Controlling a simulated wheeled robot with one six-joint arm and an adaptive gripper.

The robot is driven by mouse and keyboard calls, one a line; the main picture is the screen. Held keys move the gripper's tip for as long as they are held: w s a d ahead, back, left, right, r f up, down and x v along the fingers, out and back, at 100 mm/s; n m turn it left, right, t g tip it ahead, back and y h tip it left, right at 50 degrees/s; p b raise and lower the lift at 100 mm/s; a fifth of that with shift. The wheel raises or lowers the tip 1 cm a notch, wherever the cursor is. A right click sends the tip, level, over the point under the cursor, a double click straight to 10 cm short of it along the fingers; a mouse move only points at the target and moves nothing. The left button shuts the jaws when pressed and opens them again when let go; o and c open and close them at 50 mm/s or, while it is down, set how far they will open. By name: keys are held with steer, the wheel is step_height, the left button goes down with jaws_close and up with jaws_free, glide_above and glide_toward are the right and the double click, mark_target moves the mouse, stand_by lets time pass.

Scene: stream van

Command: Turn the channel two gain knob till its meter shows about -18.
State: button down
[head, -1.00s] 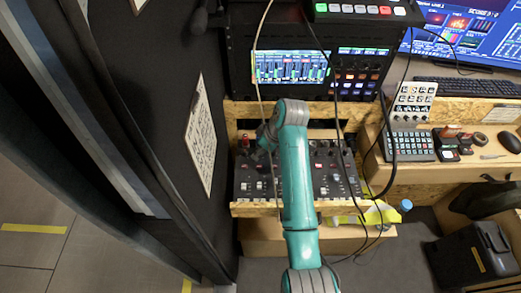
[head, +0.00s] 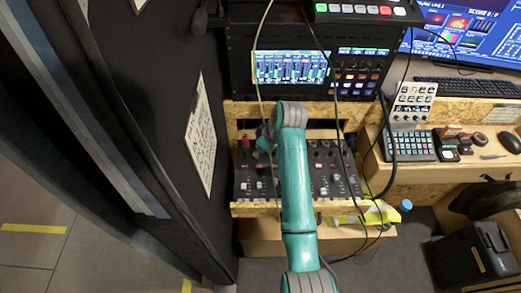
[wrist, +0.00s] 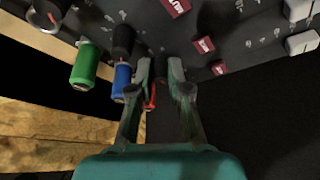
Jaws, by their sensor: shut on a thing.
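The dark mixer panel (head: 328,178) sits on a wooden shelf in the head view, partly covered by my arm. In the wrist view my gripper (wrist: 161,72) is closed around a dark knob (wrist: 160,68), which is mostly hidden between the fingers. A red piece (wrist: 151,97) shows just below it, between the fingers. A blue knob (wrist: 121,82) and a green knob (wrist: 85,66) stand to the left, with a black knob (wrist: 123,42) above them. The screen with level meters (head: 290,68) is lit in the head view. Its numbers are too small to read.
Red buttons (wrist: 175,6) and pale fader caps (wrist: 301,42) lie to the right on the panel. Loose cables hang across the mixer in the head view. A dark wall with a paper sheet (head: 200,135) stands close at the left. A keypad (head: 410,146) lies at the right.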

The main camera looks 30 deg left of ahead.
steer(key=m, duration=0.2)
steer(key=m+t, duration=0.1)
steer(key=m, duration=0.1)
steer(key=shift+s+t+h, duration=0.15)
steer(key=shift+t+h, duration=0.15)
steer(key=m+t, duration=0.1)
steer(key=m, duration=0.2)
steer(key=shift+a+m+h, duration=0.1)
steer(key=shift+m+h, duration=0.2)
steer(key=shift+h, duration=0.1)
steer(key=m+t+h, duration=0.1)
steer(key=m, duration=0.3)
steer(key=shift+s, duration=0.1)
steer(key=shift+a+m+t+h, duration=0.1)
steer(key=shift+m+t+h, duration=0.4)
steer(key=shift+m, duration=1.2)
steer(key=shift+h, duration=0.3)
steer(key=c, duration=1.1)
jaws_free()
